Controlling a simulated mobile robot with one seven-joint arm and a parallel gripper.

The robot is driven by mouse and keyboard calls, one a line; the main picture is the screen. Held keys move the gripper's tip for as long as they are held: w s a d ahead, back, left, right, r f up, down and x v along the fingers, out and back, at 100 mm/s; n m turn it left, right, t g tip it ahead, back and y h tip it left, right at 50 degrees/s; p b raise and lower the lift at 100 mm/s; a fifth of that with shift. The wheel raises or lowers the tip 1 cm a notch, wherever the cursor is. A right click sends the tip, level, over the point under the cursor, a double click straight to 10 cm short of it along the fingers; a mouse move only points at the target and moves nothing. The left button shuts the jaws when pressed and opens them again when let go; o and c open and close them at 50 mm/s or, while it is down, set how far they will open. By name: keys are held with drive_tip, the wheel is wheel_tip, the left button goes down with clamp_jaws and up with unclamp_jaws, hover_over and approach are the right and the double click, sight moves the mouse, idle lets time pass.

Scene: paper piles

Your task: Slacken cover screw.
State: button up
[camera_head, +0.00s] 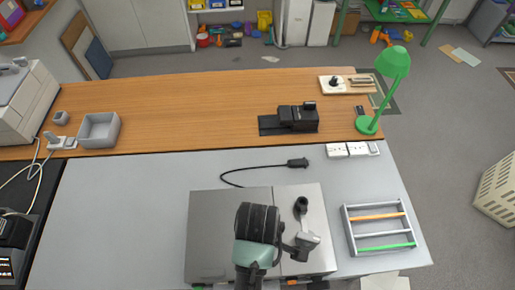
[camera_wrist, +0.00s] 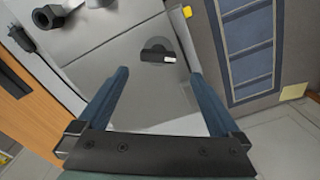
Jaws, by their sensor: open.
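A grey box (camera_head: 215,225) with a seam across its top stands on the bench in the head view. Near its right side is a dark knob-like part (camera_head: 301,205). In the wrist view a dark round part with a pale tab (camera_wrist: 158,52) lies on a light grey panel (camera_wrist: 150,95). A yellow knob (camera_wrist: 187,12) shows at the panel's edge. I cannot tell which part is the cover screw. My gripper (camera_wrist: 158,75) is open; its two blue fingers are apart with nothing held between them. In the head view my arm covers part of the box.
A grey rack (camera_head: 350,232) with coloured bars stands right of the box. A black cable plug (camera_head: 298,163) and white sockets (camera_head: 337,150) lie behind it. A green lamp (camera_head: 393,65) and a black device (camera_head: 298,117) stand farther back. The grey bench is clear to the left.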

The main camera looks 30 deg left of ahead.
wheel_tip(320, 180, down, 10)
drive_tip(key=shift+w+f, duration=0.1)
drive_tip(key=shift+f, duration=0.15)
drive_tip(key=shift+c, duration=0.2)
drive_tip(key=c, duration=1.1)
drive_tip(key=n+p, duration=0.2)
drive_tip(key=n, duration=0.2)
drive_tip(key=shift+w+r, duration=0.1)
drive_tip(key=shift+r, duration=0.05)
drive_tip(key=n+p, duration=0.1)
drive_tip(key=n, duration=0.4)
drive_tip(key=shift+a+p, duration=0.1)
drive_tip(key=shift+p, duration=0.25)
drive_tip(key=n+p, duration=0.1)
drive_tip(key=n, duration=0.4)
drive_tip(key=shift+w, duration=0.1)
drive_tip(key=n+p, duration=0.1)
drive_tip(key=n, duration=0.4)
drive_tip(key=shift+a, duration=0.15)
drive_tip(key=o, duration=1.1)
drive_tip(key=shift+o, duration=0.2)
